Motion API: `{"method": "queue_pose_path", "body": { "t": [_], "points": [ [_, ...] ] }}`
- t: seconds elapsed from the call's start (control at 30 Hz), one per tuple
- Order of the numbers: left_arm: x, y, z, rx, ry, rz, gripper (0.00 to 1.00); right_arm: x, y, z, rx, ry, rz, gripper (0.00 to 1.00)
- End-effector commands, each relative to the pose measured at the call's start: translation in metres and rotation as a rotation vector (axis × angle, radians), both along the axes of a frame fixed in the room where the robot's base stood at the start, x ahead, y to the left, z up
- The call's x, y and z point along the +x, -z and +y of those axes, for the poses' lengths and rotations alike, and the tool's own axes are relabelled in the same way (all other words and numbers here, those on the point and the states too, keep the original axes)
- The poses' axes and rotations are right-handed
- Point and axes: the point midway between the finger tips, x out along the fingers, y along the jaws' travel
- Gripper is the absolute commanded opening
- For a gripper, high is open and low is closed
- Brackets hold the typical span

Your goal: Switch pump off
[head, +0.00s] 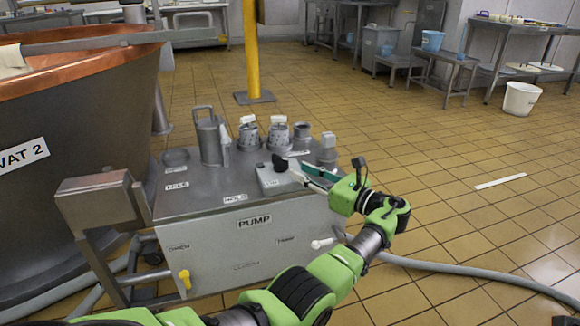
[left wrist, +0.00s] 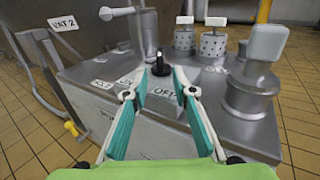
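The pump unit is a grey metal cabinet with a PUMP label (head: 254,221). On its top sits a small grey switch box (head: 270,182) with a black knob (head: 280,163). The knob also shows upright in the left wrist view (left wrist: 162,65), with an OFF label in front of it. My left gripper (head: 300,172) reaches in from the right of the box. Its teal fingers (left wrist: 159,77) are open, with one tip on each side of the knob. I cannot tell whether they touch it.
Grey and white valve heads (head: 249,134) and a metal cylinder with a handle (head: 208,138) stand behind the box. A squarish-headed fitting (left wrist: 266,44) stands close right of the fingers. The copper vat (head: 80,75) is at left. A hose (head: 440,265) runs along the floor.

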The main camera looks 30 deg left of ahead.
Motion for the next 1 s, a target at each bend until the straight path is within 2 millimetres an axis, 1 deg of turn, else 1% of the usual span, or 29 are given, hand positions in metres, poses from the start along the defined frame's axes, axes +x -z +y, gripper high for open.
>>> {"method": "queue_pose_path", "body": {
  "t": [0.03, 0.1, 0.27, 1.0],
  "points": [
    [-0.001, 0.000, -0.009, 0.000, 0.001, 0.000, 0.25, 0.000, 0.000, 0.000, 0.000, 0.000, 0.000, 0.40],
    [-0.002, 0.000, -0.017, 0.000, 0.001, 0.000, 0.25, 0.000, 0.000, 0.000, 0.000, 0.000, 0.000, 0.40],
    [-0.004, 0.000, -0.027, 0.000, -0.001, 0.000, 0.25, 0.000, 0.000, 0.000, 0.000, 0.000, 0.000, 0.40],
    [-0.005, 0.000, -0.028, 0.000, -0.001, 0.000, 0.25, 0.000, 0.000, 0.000, 0.000, 0.000, -0.001, 0.40]
  ]
}}
